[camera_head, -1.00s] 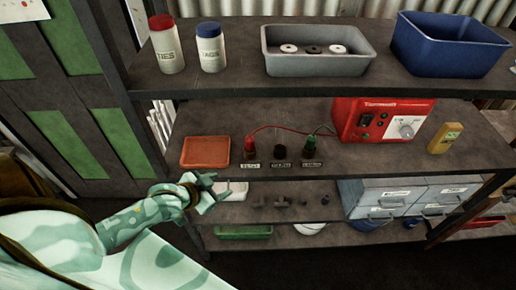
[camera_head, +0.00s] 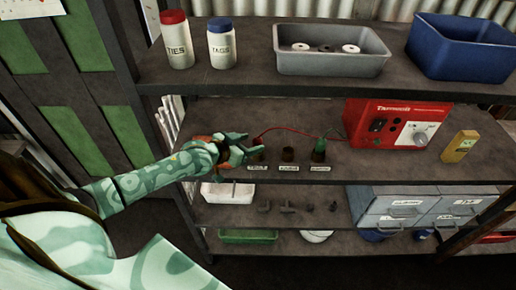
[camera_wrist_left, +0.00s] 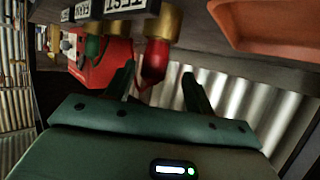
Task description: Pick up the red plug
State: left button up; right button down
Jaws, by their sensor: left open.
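The red plug (camera_wrist_left: 155,62) stands in its brass-coloured socket on the middle shelf, leftmost of a row of three sockets. In the head view my left gripper mostly hides it; a red wire runs from it to the red box. My left gripper (camera_head: 243,145) is open beside the plug. In the wrist view, which looks upside down, the plug shows between the two fingers (camera_wrist_left: 160,85), near their tips; I cannot tell whether they touch it. My right gripper is not in view.
A green plug (camera_head: 320,146) stands in the right socket; the middle socket (camera_head: 288,155) is empty. The red box (camera_head: 400,124) and a yellow device (camera_head: 459,147) stand to the right. An orange tray (camera_wrist_left: 268,25) lies left, partly behind my arm. The upper shelf (camera_head: 235,80) overhangs.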

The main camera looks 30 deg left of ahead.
pick_arm(q)
jog(key=x, duration=0.2)
jog(key=b+x, duration=0.1)
jog(key=x, duration=0.2)
jog(key=shift+d, duration=0.45)
jog(key=shift+r, duration=0.1)
jog(key=c, duration=1.1)
jog(key=shift+o, duration=0.2)
jog(key=shift+r, duration=0.1)
